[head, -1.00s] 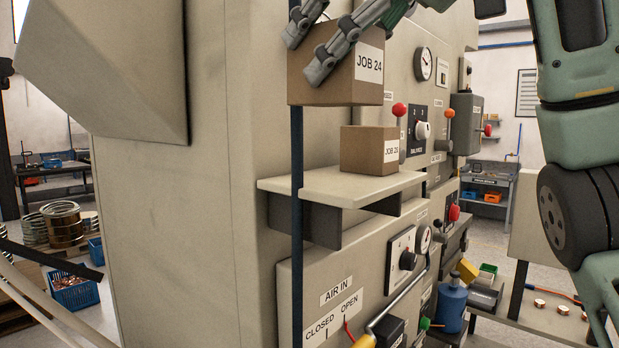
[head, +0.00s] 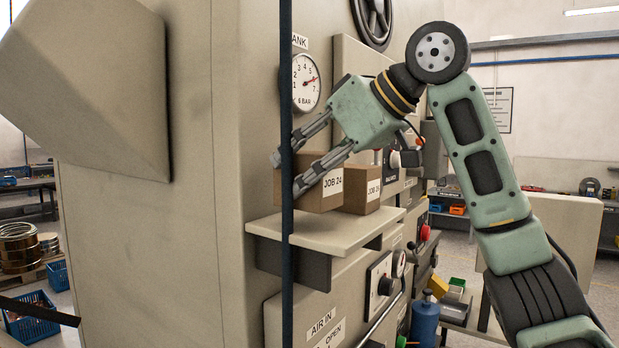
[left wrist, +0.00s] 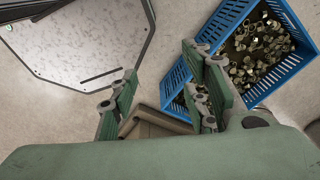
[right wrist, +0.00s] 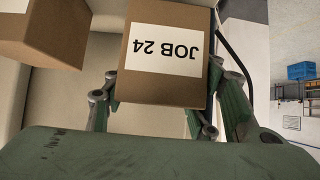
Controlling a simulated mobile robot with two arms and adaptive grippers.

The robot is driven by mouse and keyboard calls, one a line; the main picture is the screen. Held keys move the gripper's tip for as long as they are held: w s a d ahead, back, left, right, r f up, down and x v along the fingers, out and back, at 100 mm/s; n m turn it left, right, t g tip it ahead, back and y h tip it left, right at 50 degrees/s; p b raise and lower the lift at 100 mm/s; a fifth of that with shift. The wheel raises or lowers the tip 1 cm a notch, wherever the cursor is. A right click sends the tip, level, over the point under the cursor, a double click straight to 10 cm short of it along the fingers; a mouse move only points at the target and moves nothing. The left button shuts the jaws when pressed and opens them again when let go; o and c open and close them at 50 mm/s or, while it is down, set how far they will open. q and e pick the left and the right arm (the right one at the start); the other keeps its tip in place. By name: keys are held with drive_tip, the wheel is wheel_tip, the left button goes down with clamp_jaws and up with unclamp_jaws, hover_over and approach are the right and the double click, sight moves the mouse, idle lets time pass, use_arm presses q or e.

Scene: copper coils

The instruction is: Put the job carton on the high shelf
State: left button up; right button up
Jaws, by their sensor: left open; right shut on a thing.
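The JOB 24 carton (head: 318,196), a brown box with a white label, is in my right gripper (head: 290,173), whose fingers are shut on its sides. It is upright at the level of the pale shelf (head: 345,232); I cannot tell whether it touches the board. In the right wrist view the carton (right wrist: 165,85) sits between the fingers. A smaller labelled carton (head: 358,190) stands right beside it on the shelf and also shows in the right wrist view (right wrist: 45,30). My left gripper (left wrist: 160,95) is open and empty above the floor.
A dark blue upright post (head: 287,270) stands in front of the shelf's left part. A gauge (head: 306,82) and handwheel (head: 373,15) are on the cabinet above. A blue crate of metal bits (left wrist: 265,85) is below my left gripper.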

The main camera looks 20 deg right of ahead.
sight(315, 187)
drive_tip(key=shift+s+d+f+p, duration=0.15)
drive_tip(key=shift+d+f, duration=0.1)
drive_tip(key=shift+f, duration=0.3)
drive_tip(key=shift+w+d+f+p, duration=0.1)
drive_tip(key=shift+d+f+p, duration=0.1)
drive_tip(key=shift+f, duration=0.35)
drive_tip(key=shift+d+f, duration=0.15)
drive_tip(key=shift+f, duration=0.25)
drive_tip(key=shift+a+f, duration=0.1)
drive_tip(key=shift+a, duration=0.15)
drive_tip(key=o, duration=0.9)
drive_tip(key=shift+c, duration=0.2)
use_arm(q)
drive_tip(key=shift+d+r, duration=0.4)
drive_tip(key=shift+d, duration=0.25)
use_arm(e)
drive_tip(key=o, duration=0.4)
drive_tip(key=shift+d, duration=0.1)
drive_tip(key=shift+o, duration=0.2)
